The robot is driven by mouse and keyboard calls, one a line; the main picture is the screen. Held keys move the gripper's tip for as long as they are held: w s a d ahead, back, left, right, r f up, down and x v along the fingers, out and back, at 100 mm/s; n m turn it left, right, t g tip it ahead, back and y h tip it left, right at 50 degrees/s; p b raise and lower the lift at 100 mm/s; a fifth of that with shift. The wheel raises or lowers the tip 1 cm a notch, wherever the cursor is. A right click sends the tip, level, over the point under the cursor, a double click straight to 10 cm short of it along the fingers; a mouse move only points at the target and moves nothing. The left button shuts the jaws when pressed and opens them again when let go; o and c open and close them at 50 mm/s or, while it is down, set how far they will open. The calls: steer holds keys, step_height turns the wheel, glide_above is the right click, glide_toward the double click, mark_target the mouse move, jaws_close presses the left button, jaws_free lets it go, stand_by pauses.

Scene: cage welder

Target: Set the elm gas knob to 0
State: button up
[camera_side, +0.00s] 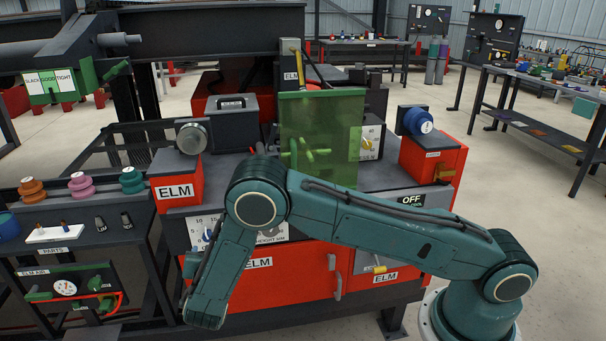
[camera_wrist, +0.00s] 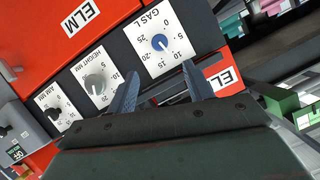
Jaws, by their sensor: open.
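The elm gas knob (camera_wrist: 160,42) is a small round blue knob on a white dial plate marked GAS L, with a scale from 0 to 25. A pale mark shows on its face, but I cannot read its setting for sure. In the side view the knob (camera_side: 207,236) shows small on the front of the red ELM machine, just above my wrist. My gripper (camera_wrist: 161,68) is open and empty. Its two fingers point toward the dial plate, one to each side below the knob in the wrist view, apart from the knob.
A grey HEIGHT MM knob (camera_wrist: 95,83) sits left of the gas dial, and a dark ARM MM knob (camera_wrist: 53,115) is farther left. A red ELM box (camera_side: 176,182) stands above the dials. A parts shelf (camera_side: 90,230) is at the left.

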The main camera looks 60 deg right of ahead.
mark_target(208, 237)
steer(key=x, duration=1.3)
steer(key=shift+r, duration=0.1)
steer(key=c, duration=1)
